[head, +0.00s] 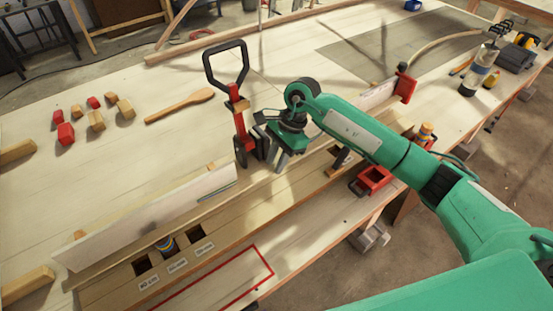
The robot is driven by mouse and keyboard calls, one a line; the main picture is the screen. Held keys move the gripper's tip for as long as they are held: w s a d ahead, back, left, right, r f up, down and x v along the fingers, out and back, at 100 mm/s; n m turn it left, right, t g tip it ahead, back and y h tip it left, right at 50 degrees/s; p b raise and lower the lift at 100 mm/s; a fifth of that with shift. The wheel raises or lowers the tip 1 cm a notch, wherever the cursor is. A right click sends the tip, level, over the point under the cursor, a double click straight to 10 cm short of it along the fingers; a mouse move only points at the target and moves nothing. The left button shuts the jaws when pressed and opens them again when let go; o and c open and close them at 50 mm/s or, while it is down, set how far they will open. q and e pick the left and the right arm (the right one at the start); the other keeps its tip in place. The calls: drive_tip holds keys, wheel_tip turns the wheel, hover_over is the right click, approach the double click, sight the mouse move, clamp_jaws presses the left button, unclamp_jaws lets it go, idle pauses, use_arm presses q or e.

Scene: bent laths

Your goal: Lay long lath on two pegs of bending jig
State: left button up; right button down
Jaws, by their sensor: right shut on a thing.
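My right gripper (273,158) points down over the middle of the bench, just right of a red clamp (239,118) with a black loop handle. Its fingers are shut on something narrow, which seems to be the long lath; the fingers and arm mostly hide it. A long pale strip runs past the fingertips, along the foot of an upright white board (150,217); I cannot tell where the lath ends and the jig begins. Small tan blocks show behind the board and may be the pegs. My left gripper is out of view.
A second red clamp (405,86) stands farther right. A labelled rack with square holes (201,233) and a red outline (262,262) are in front. A bottle (478,75) stands at right.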

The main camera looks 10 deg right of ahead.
drive_tip(key=shift+f, duration=0.1)
drive_tip(key=c, duration=0.9)
unclamp_jaws()
drive_tip(key=shift+p+v, duration=0.5)
drive_tip(key=shift+v, duration=2.55)
wheel_tip(320, 180, up, 7)
drive_tip(key=shift+r+p, duration=0.1)
drive_tip(key=shift+p, duration=0.55)
